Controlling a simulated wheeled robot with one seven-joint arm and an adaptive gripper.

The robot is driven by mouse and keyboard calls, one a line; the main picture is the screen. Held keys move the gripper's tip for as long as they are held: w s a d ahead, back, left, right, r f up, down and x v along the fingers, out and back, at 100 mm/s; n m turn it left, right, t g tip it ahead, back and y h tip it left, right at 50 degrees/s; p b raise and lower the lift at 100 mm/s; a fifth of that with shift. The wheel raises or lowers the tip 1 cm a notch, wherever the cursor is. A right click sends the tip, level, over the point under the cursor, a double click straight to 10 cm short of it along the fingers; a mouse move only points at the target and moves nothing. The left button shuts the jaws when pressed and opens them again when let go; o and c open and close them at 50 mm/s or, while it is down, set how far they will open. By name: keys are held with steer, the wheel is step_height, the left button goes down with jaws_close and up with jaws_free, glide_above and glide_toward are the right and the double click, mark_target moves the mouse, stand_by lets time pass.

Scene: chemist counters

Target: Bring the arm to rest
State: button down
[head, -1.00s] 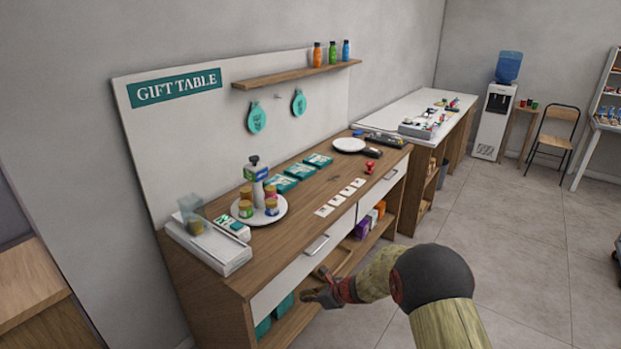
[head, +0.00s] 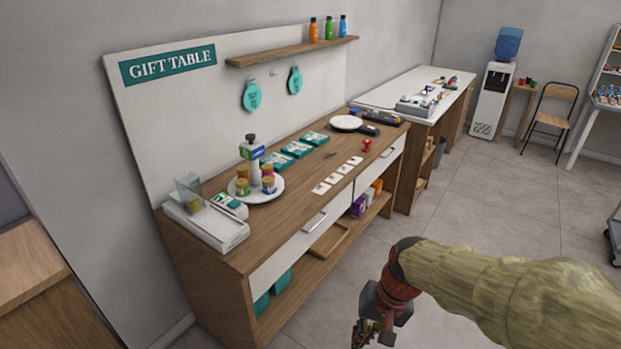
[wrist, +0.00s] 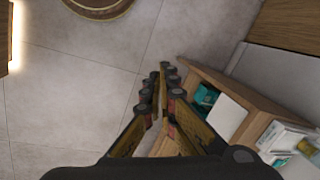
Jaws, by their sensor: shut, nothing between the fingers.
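My gripper (head: 364,334) hangs low in front of the gift table, at the bottom edge of the head view, pointing down. My arm reaches in from the right with a covered sleeve. In the wrist view my gripper (wrist: 160,84) has its fingers together and nothing between them. It is over the floor, apart from the gift table (head: 215,264). In the wrist view the gift table's side and lower shelf (wrist: 188,104) appear right of the fingers.
The table carries a round white plate with jars (head: 258,194), teal boxes (head: 297,149), white cards (head: 338,176) and a red stamp (head: 366,145). Grey floor (head: 480,215) is open to the right. A water cooler (head: 491,102) and a chair (head: 553,118) stand at the back.

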steer(key=s+d+r+n+t+h, duration=0.1)
steer(key=s+d+r+t, duration=0.1)
steer(key=s+d+r, duration=0.2)
steer(key=s+d+r+n+t+h, duration=0.1)
steer(key=s+d+r+t, duration=0.2)
steer(key=r, duration=0.6)
steer(key=shift+s+d+r+h, duration=0.4)
steer(key=shift+s+d, duration=0.15)
steer(key=shift+s, duration=0.75)
